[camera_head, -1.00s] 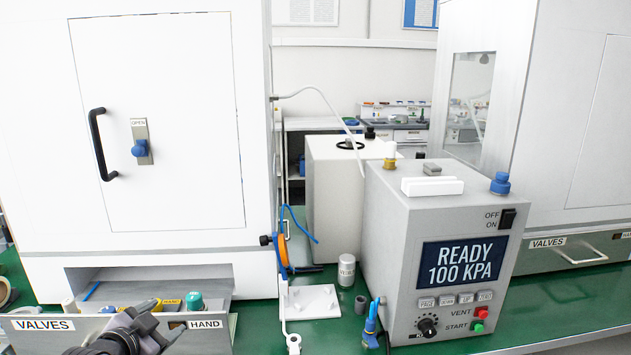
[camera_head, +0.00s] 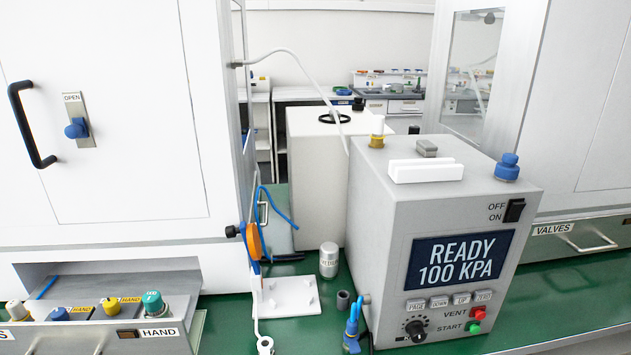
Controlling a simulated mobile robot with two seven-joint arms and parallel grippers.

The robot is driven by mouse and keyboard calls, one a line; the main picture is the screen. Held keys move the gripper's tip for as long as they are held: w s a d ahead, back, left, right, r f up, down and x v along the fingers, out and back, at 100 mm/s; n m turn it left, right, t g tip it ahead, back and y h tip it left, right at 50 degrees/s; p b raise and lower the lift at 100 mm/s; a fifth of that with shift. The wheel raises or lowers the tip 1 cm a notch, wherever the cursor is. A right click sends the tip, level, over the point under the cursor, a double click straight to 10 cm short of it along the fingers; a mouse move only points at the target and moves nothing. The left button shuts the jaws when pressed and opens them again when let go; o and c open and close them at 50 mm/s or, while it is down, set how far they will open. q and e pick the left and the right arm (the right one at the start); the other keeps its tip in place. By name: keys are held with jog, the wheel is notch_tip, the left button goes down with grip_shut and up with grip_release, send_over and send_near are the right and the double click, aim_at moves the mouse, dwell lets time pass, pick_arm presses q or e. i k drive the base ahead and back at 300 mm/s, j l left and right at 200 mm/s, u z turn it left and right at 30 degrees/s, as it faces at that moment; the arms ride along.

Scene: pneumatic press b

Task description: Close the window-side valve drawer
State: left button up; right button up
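A drawer (camera_head: 180,338) under the left cabinet is pulled out, with several knobs standing in it, among them a teal knob (camera_head: 152,302) and a yellow knob (camera_head: 111,306). Its front panel carries a HAND label (camera_head: 159,333) and is cut off by the lower left of the picture. Under the right cabinet, a second drawer (camera_head: 583,241) labelled VALVES, with a bar handle, appears shut flush. The right cabinet has a glass pane (camera_head: 470,75). Neither of my grippers is in view.
A grey press control box (camera_head: 372,230) reading READY 100 KPA stands between the drawers on the green bench (camera_head: 556,292). A white plate (camera_head: 288,298), a small canister (camera_head: 328,262) and blue tubing (camera_head: 352,335) lie to its left. The left cabinet has a black door handle (camera_head: 25,135).

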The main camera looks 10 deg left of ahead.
aim_at(89, 330)
jog(key=u, duration=1.8)
